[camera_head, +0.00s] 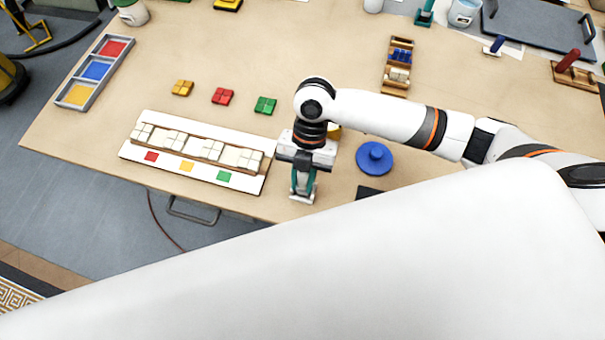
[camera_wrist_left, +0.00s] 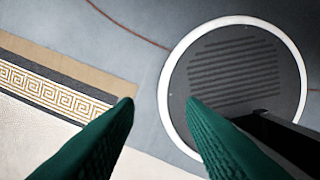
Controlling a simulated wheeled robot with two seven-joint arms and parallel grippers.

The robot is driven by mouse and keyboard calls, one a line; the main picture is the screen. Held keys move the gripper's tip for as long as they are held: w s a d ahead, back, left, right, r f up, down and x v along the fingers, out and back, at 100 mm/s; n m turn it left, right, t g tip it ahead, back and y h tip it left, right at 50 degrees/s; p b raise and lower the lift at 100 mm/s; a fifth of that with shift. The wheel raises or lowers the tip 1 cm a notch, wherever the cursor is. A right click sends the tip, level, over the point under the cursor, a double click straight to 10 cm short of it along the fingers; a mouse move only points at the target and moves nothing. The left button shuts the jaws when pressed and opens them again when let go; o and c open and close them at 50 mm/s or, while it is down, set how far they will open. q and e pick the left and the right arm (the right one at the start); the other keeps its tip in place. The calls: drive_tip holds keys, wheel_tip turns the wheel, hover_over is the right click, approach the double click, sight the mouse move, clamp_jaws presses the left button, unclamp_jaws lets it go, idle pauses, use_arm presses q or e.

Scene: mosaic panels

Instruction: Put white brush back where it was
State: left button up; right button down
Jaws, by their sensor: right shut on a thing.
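My right gripper (camera_head: 303,190) points down over the table's near edge, to the right of the white panel. Its teal fingers are shut on a small white thing (camera_head: 302,199), which looks like the white brush; the fingers and wrist hide most of it. My left gripper (camera_wrist_left: 160,102) shows in the left wrist view with its green fingers apart and nothing between them, over the floor. It does not show in the head view.
A white panel (camera_head: 250,186) carries a wooden strip with white tiles. A blue round piece (camera_head: 374,158) lies right of my right gripper. Yellow (camera_head: 182,88), red (camera_head: 222,96) and green (camera_head: 265,105) tiles lie behind the panel. A wooden box (camera_head: 396,91) stands farther back.

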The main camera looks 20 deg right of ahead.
drive_tip(key=shift+f, duration=0.1)
drive_tip(key=c, duration=1.6)
unclamp_jaws()
drive_tip(key=shift+f, duration=0.1)
drive_tip(key=shift+c, duration=0.2)
use_arm(q)
drive_tip(key=shift+s+f, duration=0.1)
drive_tip(key=shift+s, duration=0.75)
use_arm(e)
drive_tip(key=o, duration=0.4)
drive_tip(key=shift+o, duration=0.2)
use_arm(q)
wheel_tip(320, 180, down, 3)
drive_tip(key=b, duration=0.3)
drive_tip(key=shift+w, duration=0.15)
use_arm(e)
drive_tip(key=v, duration=1.2)
drive_tip(key=shift+r, duration=0.2)
drive_tip(key=shift+s+f, duration=0.1)
drive_tip(key=shift+s, duration=0.05)
